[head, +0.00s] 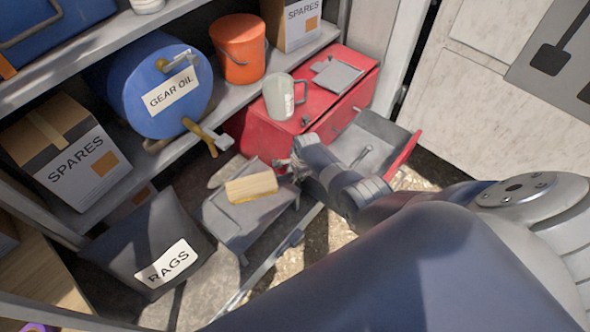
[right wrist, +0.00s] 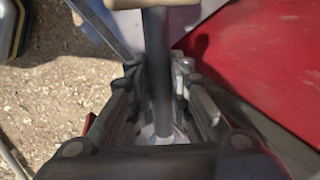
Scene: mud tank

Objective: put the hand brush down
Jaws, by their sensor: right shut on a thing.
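The hand brush has a pale wooden block (head: 251,187) and a grey handle (right wrist: 157,75). My right gripper (head: 288,170) is shut on the handle; in the right wrist view its fingers (right wrist: 157,85) close on it from both sides. In the head view the block is left of my gripper, over a grey tray-like surface (head: 237,222). I cannot tell whether the block touches that surface. My gripper hides most of the handle in the head view. My left gripper is in neither view.
A red toolbox (head: 265,139) with a mug (head: 283,97) on top stands behind the brush; a grey tray (head: 378,135) juts out at its right. A RAGS bag (head: 150,235) lies at front left. Shelves hold a GEAR OIL drum (head: 150,85), an orange bucket (head: 238,50) and SPARES boxes (head: 70,165).

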